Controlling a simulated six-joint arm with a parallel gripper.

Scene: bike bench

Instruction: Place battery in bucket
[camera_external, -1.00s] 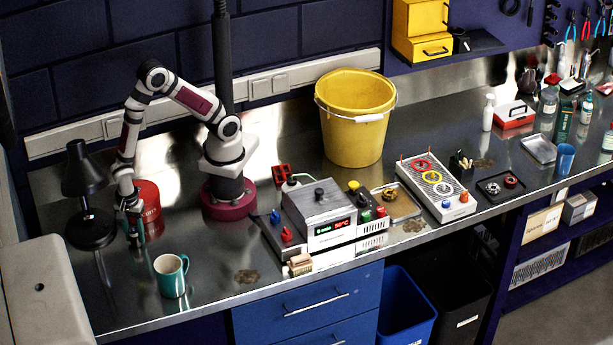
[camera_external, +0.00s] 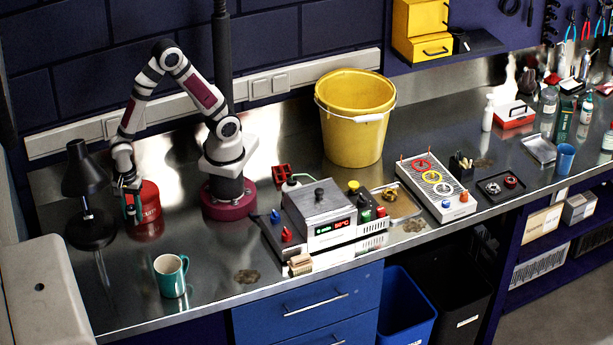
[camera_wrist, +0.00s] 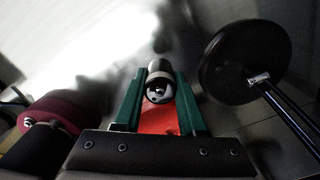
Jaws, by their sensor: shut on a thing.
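The yellow bucket (camera_external: 352,135) stands upright on the steel bench near the back wall, right of my arm's base. Its wire handle has a white grip. My gripper (camera_external: 131,207) is at the left of the bench, in front of and beside a red can (camera_external: 150,203), far from the bucket. In the wrist view my gripper (camera_wrist: 160,92) has its green fingers shut on a small grey cylinder with a dark end, the battery (camera_wrist: 159,71). A red-orange surface shows between the fingers below it. The battery cannot be made out in the external view.
A teal mug (camera_external: 170,277) sits near the front edge. A grey control box (camera_external: 320,215) stands before the bucket. Bare bench lies around the mug.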

